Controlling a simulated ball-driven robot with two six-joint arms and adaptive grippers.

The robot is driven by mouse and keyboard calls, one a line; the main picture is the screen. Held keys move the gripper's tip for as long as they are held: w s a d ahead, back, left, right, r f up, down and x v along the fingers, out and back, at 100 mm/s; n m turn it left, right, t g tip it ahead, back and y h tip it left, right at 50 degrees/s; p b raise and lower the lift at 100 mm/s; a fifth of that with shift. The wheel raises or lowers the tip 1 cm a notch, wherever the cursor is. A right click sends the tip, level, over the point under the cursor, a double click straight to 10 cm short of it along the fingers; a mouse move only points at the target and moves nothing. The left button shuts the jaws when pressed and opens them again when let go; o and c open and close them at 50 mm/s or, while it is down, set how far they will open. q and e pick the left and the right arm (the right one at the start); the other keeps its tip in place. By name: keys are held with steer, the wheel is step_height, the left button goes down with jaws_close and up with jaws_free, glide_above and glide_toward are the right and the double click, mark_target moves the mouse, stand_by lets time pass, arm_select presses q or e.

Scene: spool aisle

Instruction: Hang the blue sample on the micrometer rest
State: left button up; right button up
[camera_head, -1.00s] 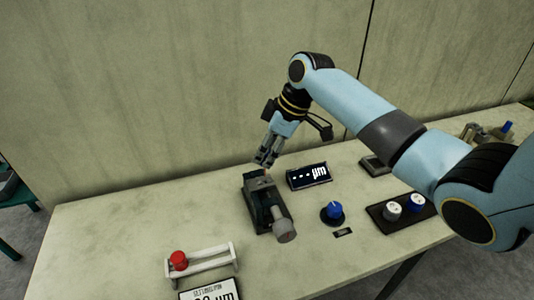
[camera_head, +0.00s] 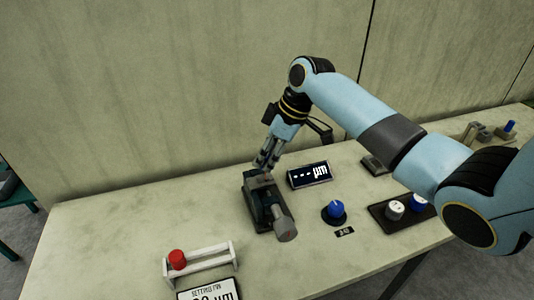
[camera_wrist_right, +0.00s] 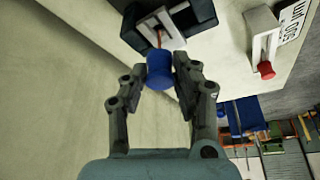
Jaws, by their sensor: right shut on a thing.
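The micrometer (camera_head: 262,207), with a dark body and a grey thimble (camera_head: 285,229), stands on the bench. My right gripper (camera_head: 263,166) points down at its back end. In the right wrist view the gripper (camera_wrist_right: 168,82) is shut on the blue sample (camera_wrist_right: 160,70), a blue cylinder with a thin copper-coloured wire at its far end. The wire reaches toward a pale slotted plate (camera_wrist_right: 150,28) on the micrometer's dark block. I cannot tell whether the wire touches the plate. The sample is hidden in the head view. My left gripper is not in view.
A display (camera_head: 310,174) stands right of the micrometer. A blue knob (camera_head: 336,209), a dark tray (camera_head: 382,217) with round pieces, and a white rack (camera_head: 204,264) with a red-capped pin (camera_head: 177,258) are nearby. The wall rises behind the bench; its left part is clear.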

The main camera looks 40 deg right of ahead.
steer(key=shift+f+b, duration=1.15)
steer(key=shift+f, duration=0.95)
steer(key=o, duration=1.1)
steer(key=v, duration=1.2)
steer(key=shift+s+f, duration=0.1)
